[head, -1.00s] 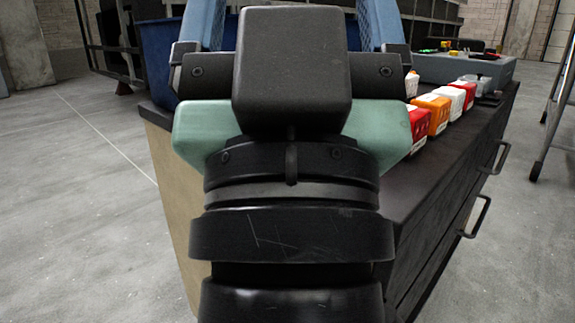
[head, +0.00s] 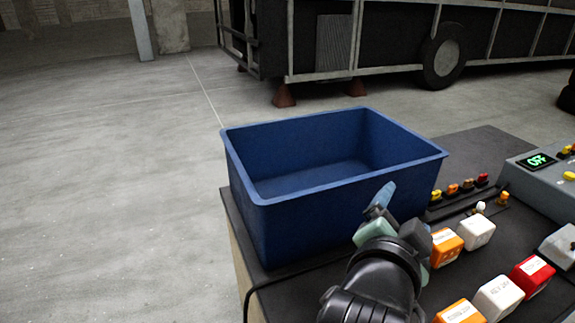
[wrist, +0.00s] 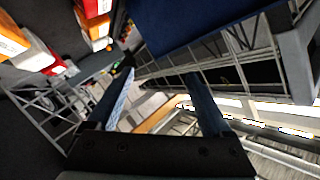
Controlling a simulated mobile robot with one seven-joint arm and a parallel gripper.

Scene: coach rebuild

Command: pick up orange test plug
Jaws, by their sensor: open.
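Another orange-yellow plug (head: 502,198) stands a little to the right. I cannot tell which is the test plug. My gripper (head: 386,192) is in front of the bin's right front corner, apart from the plugs and left of them. In the wrist view its two blue fingers (wrist: 158,92) are spread with nothing between them.
The open, empty-looking blue bin (head: 320,190) takes up the bench's left end. Orange, white and red labelled boxes, including a white box (head: 476,232), stand close right of my gripper. A grey console (head: 545,190) with a green display is at the far right.

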